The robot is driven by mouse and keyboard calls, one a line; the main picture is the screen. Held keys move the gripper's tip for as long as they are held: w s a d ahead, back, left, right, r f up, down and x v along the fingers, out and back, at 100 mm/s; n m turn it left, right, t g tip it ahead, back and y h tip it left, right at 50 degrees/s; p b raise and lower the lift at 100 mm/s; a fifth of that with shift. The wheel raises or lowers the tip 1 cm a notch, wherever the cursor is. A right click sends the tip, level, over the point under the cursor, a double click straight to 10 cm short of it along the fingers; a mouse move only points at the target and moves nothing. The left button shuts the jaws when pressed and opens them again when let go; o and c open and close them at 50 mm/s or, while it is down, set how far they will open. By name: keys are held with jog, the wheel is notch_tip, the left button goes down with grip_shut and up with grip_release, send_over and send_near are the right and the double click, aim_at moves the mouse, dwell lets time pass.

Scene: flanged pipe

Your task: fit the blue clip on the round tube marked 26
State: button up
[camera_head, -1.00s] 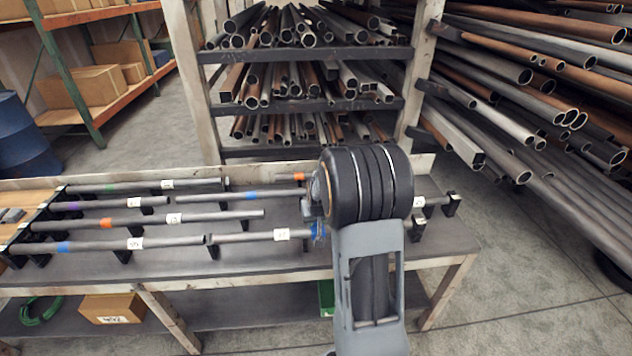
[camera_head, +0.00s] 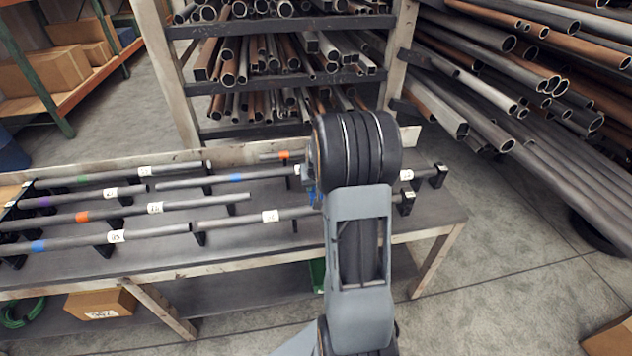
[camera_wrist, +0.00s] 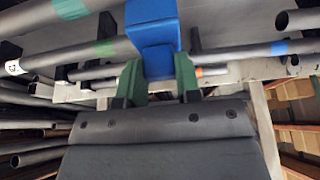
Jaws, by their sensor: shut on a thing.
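My gripper (camera_wrist: 157,82) has green fingers and is shut on the blue clip (camera_wrist: 153,32) in the wrist view. The clip overlaps a grey tube with a green band (camera_wrist: 100,50); I cannot tell whether it touches that tube or is around it. In the head view my wrist hides most of the gripper, and a bit of blue (camera_head: 312,194) shows at its left edge. Several grey tubes lie on black supports on the bench, with white labels such as this one (camera_head: 270,216). The numbers are too small to read, so I cannot tell which tube is marked 26.
The bench (camera_head: 270,252) has a low raised back edge. Tubes lie close together in rows with coloured bands, including an orange one (camera_head: 82,216). A pipe rack (camera_head: 280,80) stands behind, and long pipes (camera_head: 520,90) lie at the right.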

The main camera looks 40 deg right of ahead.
notch_tip(320, 180, down, 6)
jog(key=b, duration=0.4)
jog(key=shift+s+f+b, duration=0.1)
jog(key=shift+f+b, duration=0.15)
jog(key=shift+b, duration=0.35)
dwell(0.7)
jog(key=o, duration=1.1)
jog(key=shift+r, duration=0.1)
jog(key=v, duration=1.3)
jog(key=shift+s+r, duration=0.2)
jog(key=shift+r, duration=0.05)
jog(key=shift+a, duration=0.1)
